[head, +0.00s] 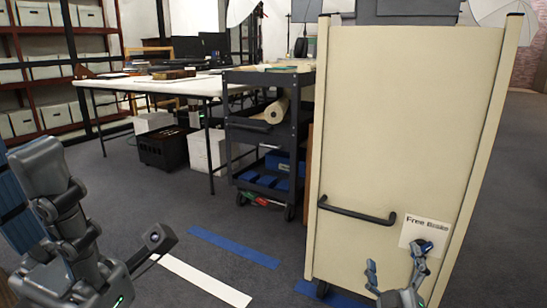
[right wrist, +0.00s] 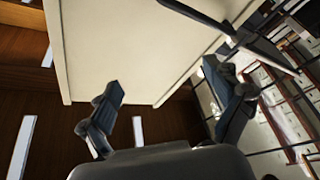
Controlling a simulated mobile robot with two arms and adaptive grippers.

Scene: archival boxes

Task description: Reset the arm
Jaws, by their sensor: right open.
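My right gripper (head: 398,258) is at the bottom right of the head view, in front of the lower part of a tall cream cart panel (head: 400,120). Its two fingers are spread, with nothing seen between them.
The panel has a dark handle (head: 355,212) and a "Free Books" sign (head: 424,235), partly covered by my right gripper. A dark trolley (head: 265,130) stands left of it, beside a white table (head: 150,85). Shelves with boxes (head: 55,70) stand at the back left. Carpet in front is open.

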